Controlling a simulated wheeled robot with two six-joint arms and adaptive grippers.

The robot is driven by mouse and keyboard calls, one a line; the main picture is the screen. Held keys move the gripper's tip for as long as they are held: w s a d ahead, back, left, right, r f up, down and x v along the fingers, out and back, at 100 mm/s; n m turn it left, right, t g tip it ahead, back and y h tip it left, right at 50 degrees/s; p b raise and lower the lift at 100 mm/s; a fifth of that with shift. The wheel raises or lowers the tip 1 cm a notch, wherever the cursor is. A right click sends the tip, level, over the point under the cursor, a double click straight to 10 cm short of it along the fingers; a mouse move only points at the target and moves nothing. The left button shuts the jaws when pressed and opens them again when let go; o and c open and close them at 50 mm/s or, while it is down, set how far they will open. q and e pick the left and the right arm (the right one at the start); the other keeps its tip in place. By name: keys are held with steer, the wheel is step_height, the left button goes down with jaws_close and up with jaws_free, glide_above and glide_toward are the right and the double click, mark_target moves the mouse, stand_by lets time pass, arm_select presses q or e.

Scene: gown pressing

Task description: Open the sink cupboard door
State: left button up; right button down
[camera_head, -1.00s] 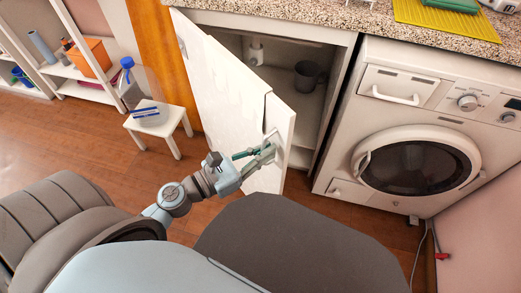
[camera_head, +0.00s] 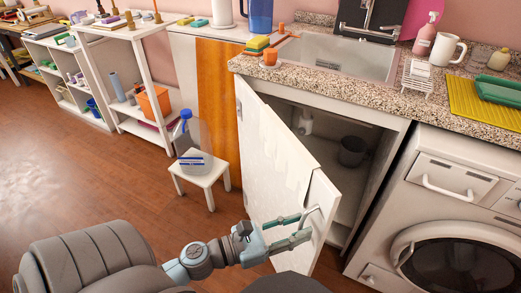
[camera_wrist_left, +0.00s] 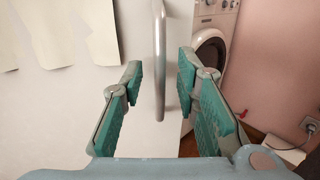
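The white sink cupboard door (camera_head: 275,160) stands part-way open, swung out from its left side. It also shows in the left wrist view (camera_wrist_left: 70,110). My left gripper (camera_head: 303,228) is at the metal handle (camera_head: 314,214) near the door's free edge. In the left wrist view the handle (camera_wrist_left: 159,70) runs upright between the two green-padded fingers (camera_wrist_left: 159,80), with gaps on both sides, so the fingers are open around it. Inside the cupboard (camera_head: 345,190) a dark grey mug-like container (camera_head: 352,151) and a white pipe part show. My right gripper is not in view.
A washing machine (camera_head: 455,220) stands right of the cupboard. A small white stool (camera_head: 205,178) with a clear, blue-capped bottle (camera_head: 187,132) stands left of the door. The wooden floor (camera_head: 100,180) at left is clear. A sink (camera_head: 340,55) is set in the granite counter above.

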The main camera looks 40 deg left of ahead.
arm_select(q)
steer(key=v, duration=1)
steer(key=shift+s+a, duration=0.2)
steer(key=shift+s, duration=0.1)
